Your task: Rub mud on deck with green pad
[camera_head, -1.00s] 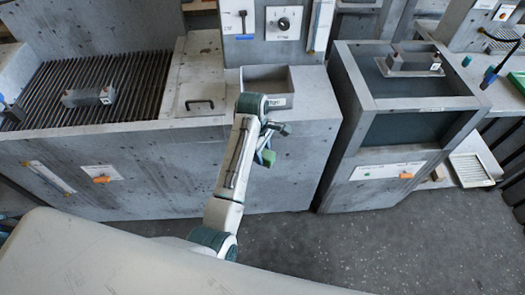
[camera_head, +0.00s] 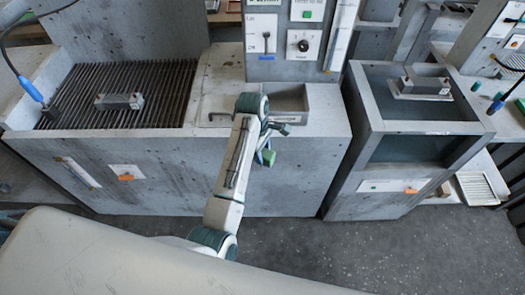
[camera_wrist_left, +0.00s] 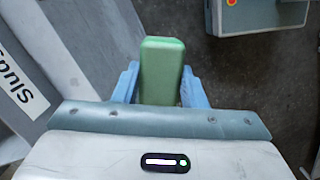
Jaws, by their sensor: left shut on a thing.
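The green pad (camera_wrist_left: 162,70) is held between the two blue fingers of my left gripper (camera_wrist_left: 160,85) in the left wrist view. In the head view the green pad (camera_head: 268,158) shows small beside my left gripper (camera_head: 265,153), in front of the grey cabinet's front face. The gripper is shut on the pad, with floor below it. I cannot make out mud on any surface, nor tell which surface is the deck. My right gripper is not in view.
A slatted grate (camera_head: 125,95) with a metal block (camera_head: 120,101) lies at the left. An open bin (camera_head: 291,98) sits on the cabinet behind my arm. An open-framed grey box (camera_head: 415,128) stands right. Dark floor (camera_head: 300,250) is clear in front.

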